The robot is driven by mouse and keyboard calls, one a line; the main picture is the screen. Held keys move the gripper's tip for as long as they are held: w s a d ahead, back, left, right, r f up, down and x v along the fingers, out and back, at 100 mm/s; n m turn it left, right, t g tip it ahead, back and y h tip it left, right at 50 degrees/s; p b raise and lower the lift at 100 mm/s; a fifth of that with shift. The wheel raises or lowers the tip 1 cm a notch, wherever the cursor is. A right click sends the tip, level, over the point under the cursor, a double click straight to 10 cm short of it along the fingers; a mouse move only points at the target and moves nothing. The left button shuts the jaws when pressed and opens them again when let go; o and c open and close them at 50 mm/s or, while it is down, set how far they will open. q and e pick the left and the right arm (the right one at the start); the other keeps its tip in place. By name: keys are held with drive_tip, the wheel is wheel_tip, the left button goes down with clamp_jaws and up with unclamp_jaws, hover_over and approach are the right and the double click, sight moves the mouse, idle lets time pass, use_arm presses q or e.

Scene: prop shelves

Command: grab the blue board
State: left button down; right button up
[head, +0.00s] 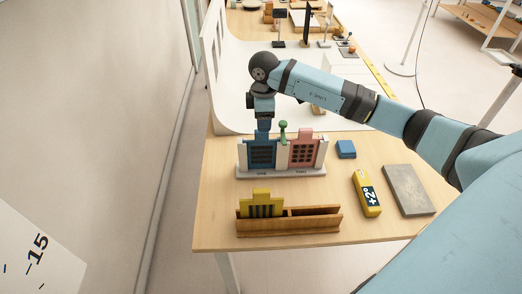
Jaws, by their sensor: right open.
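The blue board (262,154) stands upright in the left place of a white stand (282,172) on the wooden table. My right gripper (263,136) points down directly over the blue board, with its tips at the board's top edge. Its jaws are open; whether they straddle the board is too small to tell. A pink board (303,153) stands in the stand's right place, with a green-topped piece (283,131) between the two. My left gripper is not in view.
A wooden rack (315,222) in front holds a yellow board (262,203). A blue block (346,149), a yellow block marked +2° (368,194) and a grey slab (408,190) lie to the right. A white curved backdrop (228,90) rises behind the stand.

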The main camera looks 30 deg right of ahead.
sight(262, 140)
drive_tip(key=f, duration=0.5)
drive_tip(key=f+p, duration=0.1)
drive_tip(key=f, duration=0.1)
drive_tip(key=shift+w+a+f, duration=0.1)
drive_tip(key=shift+a+f, duration=0.05)
drive_tip(key=shift+a, duration=0.15)
drive_tip(key=shift+c, duration=0.5)
clamp_jaws()
